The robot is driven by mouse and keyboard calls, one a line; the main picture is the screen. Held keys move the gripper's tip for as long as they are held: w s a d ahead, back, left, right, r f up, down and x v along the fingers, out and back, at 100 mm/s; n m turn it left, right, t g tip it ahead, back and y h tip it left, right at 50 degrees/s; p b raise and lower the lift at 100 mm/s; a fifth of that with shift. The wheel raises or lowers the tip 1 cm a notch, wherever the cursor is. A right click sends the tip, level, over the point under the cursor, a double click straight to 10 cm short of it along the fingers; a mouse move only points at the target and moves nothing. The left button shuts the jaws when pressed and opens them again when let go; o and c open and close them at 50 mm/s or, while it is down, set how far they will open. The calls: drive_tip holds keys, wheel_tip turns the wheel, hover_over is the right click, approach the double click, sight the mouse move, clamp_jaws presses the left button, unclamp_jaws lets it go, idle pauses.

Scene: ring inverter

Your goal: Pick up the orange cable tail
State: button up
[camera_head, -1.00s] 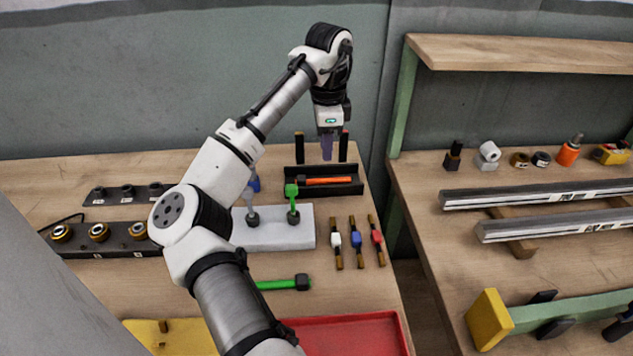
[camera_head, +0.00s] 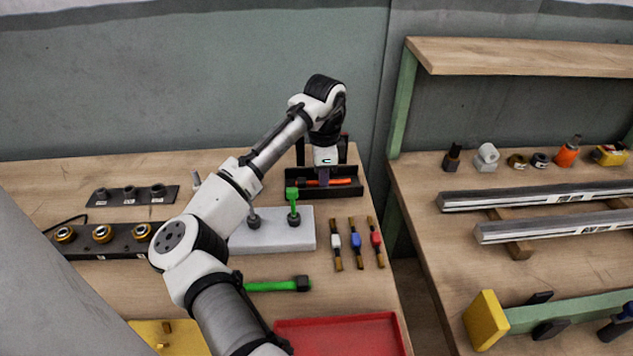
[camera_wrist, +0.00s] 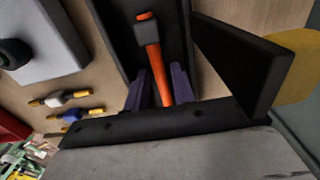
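The orange cable tail (camera_head: 341,182) lies in a black open-topped tray (camera_head: 349,190) at the back of the left table. In the wrist view the orange cable tail (camera_wrist: 160,72) has a dark block-shaped connector (camera_wrist: 149,33) near its far end. My gripper (camera_head: 324,181) is lowered at the tray. In the wrist view its two purple fingers (camera_wrist: 158,84) are apart, one on each side of the orange cable. A gap shows beside the cable, so the gripper looks open. The fingertips' depth relative to the cable is hard to judge.
Black uprights (camera_head: 343,148) stand close behind the tray. A white block (camera_head: 272,238) with a green-headed post (camera_head: 293,205) is in front. Several small coloured fuse-like parts (camera_head: 356,242) lie front right. A green cable (camera_head: 275,286) and red tray (camera_head: 340,338) are nearer.

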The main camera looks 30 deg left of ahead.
clamp_jaws()
drive_tip(key=shift+r, duration=0.1)
wheel_tip(320, 180, up, 20)
idle(0.6)
drive_tip(key=shift+s, duration=0.1)
